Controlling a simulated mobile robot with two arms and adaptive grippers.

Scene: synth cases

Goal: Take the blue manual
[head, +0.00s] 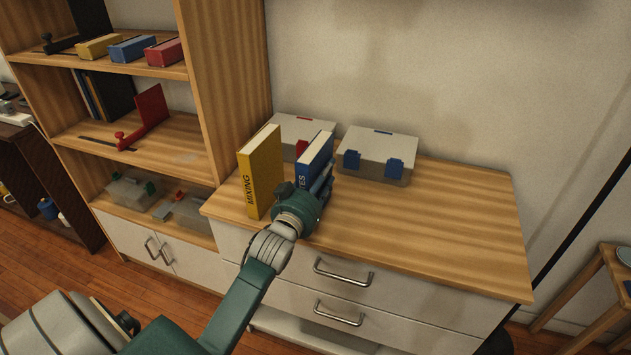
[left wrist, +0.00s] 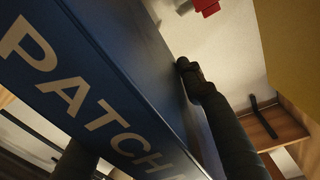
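The blue manual (head: 314,155) stands upright on the wooden top of the drawer cabinet (head: 450,225), its spine lettering partly covered by my left gripper (head: 318,187). In the left wrist view the blue manual (left wrist: 110,75) fills the left and middle, with "PATCH" readable on its spine. One dark finger of my left gripper (left wrist: 150,120) runs along the manual's right side, and the other shows below the spine, partly hidden by the manual. The manual is between the fingers; whether both press on it is unclear. My right gripper is out of view.
A yellow manual (head: 261,172) marked "MIXING" stands just left of the blue one. Two grey cases, one with blue latches (head: 378,153) and one with red (head: 290,128), sit behind. The cabinet top is clear to the right. A shelf unit (head: 225,75) rises at left.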

